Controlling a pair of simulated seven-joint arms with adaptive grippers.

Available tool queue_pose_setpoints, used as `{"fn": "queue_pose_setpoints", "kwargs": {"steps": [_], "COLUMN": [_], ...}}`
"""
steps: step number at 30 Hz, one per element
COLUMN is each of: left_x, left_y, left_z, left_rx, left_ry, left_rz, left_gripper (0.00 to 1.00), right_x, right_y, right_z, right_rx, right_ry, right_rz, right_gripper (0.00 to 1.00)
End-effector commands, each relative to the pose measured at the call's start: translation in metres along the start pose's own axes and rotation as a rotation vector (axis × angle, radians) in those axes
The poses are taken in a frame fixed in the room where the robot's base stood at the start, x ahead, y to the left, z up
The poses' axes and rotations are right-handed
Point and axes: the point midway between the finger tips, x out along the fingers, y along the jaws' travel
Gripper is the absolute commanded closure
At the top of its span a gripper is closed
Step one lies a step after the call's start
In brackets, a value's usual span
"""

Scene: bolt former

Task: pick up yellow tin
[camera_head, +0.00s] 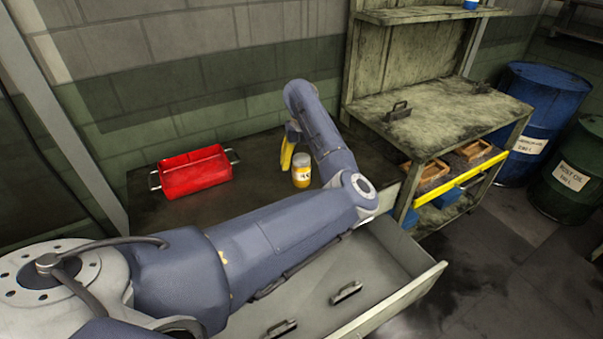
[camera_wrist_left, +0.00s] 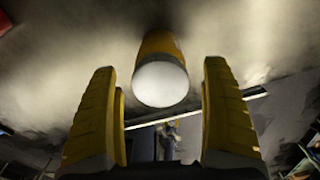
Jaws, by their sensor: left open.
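The yellow tin (camera_head: 301,172) stands upright on the dark worktop, with a pale lid and a white label. My left gripper (camera_head: 288,150) is just to the left of the tin in the head view, with a yellow finger showing and part of it hidden by my arm. In the left wrist view, the tin (camera_wrist_left: 160,72) shows its white round lid and yellow side, beyond and between the two open yellow fingers (camera_wrist_left: 165,115). The fingers look empty. My right gripper is not in view.
A red tray (camera_head: 193,172) with metal handles stands on the worktop to the left. An open grey drawer (camera_head: 345,270) is in front. A shelved bench (camera_head: 450,115) stands at right, with blue (camera_head: 541,125) and green (camera_head: 572,180) drums beyond.

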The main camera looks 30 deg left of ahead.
Motion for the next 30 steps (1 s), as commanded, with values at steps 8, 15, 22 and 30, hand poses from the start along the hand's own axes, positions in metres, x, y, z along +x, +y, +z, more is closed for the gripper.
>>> {"fn": "queue_pose_setpoints", "kwargs": {"steps": [8, 15, 22, 30], "left_x": [0.025, 0.048, 0.053, 0.052], "left_y": [0.001, 0.0, -0.001, -0.001], "left_z": [0.002, 0.003, 0.003, 0.003], "left_rx": [0.0, 0.0, 0.0, 0.0], "left_ry": [0.002, 0.0, 0.0, 0.0], "left_rz": [0.003, 0.001, 0.0, 0.0], "left_gripper": [0.19, 0.19, 0.19, 0.34], "right_x": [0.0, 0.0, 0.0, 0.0], "right_y": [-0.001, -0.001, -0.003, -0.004], "right_z": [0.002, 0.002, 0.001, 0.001], "right_rx": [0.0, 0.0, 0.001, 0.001], "right_ry": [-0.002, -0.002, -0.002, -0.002], "right_rz": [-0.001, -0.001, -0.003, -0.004], "right_gripper": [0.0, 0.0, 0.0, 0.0]}}
